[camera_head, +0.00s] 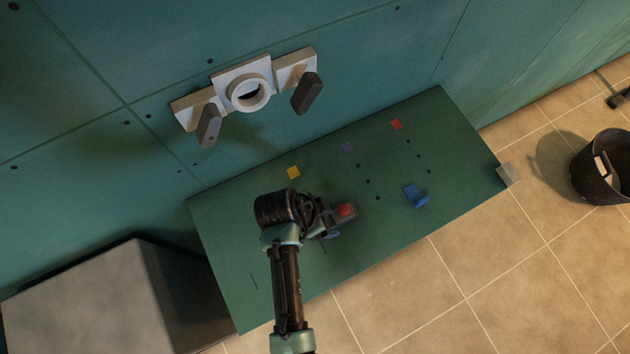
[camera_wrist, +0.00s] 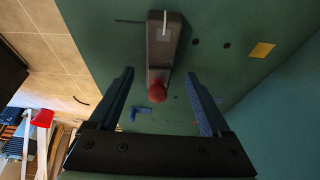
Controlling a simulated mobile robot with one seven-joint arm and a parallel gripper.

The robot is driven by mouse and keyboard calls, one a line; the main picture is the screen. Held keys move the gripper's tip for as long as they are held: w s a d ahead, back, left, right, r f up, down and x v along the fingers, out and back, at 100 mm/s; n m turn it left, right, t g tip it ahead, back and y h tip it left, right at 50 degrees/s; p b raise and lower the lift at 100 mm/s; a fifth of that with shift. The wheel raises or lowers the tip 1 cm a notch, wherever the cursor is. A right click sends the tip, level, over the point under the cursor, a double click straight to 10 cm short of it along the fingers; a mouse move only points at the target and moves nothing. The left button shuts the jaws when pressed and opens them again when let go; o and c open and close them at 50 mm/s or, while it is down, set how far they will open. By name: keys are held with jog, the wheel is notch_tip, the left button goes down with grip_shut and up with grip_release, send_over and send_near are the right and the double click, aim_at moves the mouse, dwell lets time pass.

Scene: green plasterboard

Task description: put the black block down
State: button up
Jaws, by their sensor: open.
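The black block (camera_head: 350,219) is a dark, long block with a red knob on one end. It appears to lie on the green table (camera_head: 240,215), close beside my gripper. In the wrist view the block (camera_wrist: 161,45) runs away from me, its red knob nearest. My gripper (camera_wrist: 160,75) is open, with one blue finger to each side of the knob end and visible gaps on both sides. In the head view my wrist hides part of the gripper and the block's left side. Whether the block lies fully flat is hard to tell.
A blue bracket (camera_head: 416,196) stands right on the table, near small holes. Yellow (camera_head: 293,172), blue (camera_head: 347,146) and red (camera_head: 396,124) squares lie along the back. A white wall fixture (camera_head: 222,80) hangs behind. A grey box (camera_head: 120,300) stands left, a bin (camera_head: 602,170) right.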

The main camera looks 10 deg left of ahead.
jog(key=v, duration=0.8)
dwell(0.4)
